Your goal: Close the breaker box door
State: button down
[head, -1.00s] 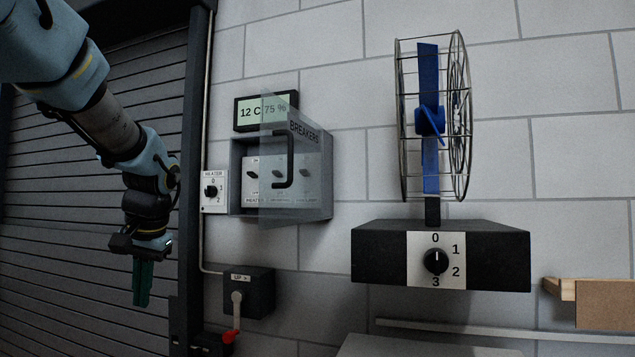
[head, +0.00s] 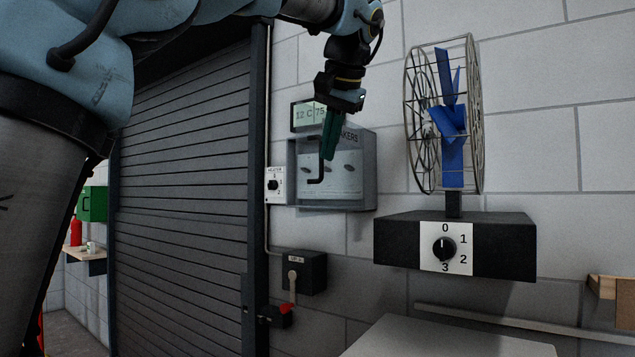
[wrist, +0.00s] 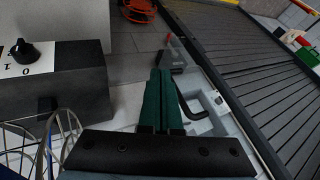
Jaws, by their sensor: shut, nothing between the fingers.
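The breaker box (head: 368,170) is a grey wall box with a clear door marked BREAKERS and a black bar handle (head: 315,181). Several breaker switches show through the pane. The door appears ajar, but its angle is hard to read behind my gripper. My gripper (head: 329,157) has green fingers, shut and empty, pointing down in front of the box and overlapping the handle in the head view. In the wrist view, the shut fingers (wrist: 158,75) are beside the black handle (wrist: 190,112), apparently apart from it.
A caged blue fan (head: 452,120) on a black dial base (head: 400,245) stands right of the box. A heater dial (head: 274,185) is at its left, with a lever box (head: 315,270) below. A roller shutter (head: 180,190) fills the left. A pale surface (head: 440,340) lies below the fan.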

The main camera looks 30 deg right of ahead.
aim_at(315, 181)
jog(key=p+x, duration=0.1)
jog(key=x, duration=0.2)
jog(key=w+x, duration=0.1)
jog(key=x, duration=0.2)
jog(key=r+p+x, duration=0.1)
jog(key=x, duration=0.2)
jog(key=shift+w+a+f+p, duration=0.1)
jog(key=shift+w+a+p, duration=0.2)
jog(key=shift+p, duration=0.05)
jog(key=shift+w+a+f, duration=0.2)
jog(key=shift+w+a, duration=0.1)
jog(key=shift+w, duration=0.4)
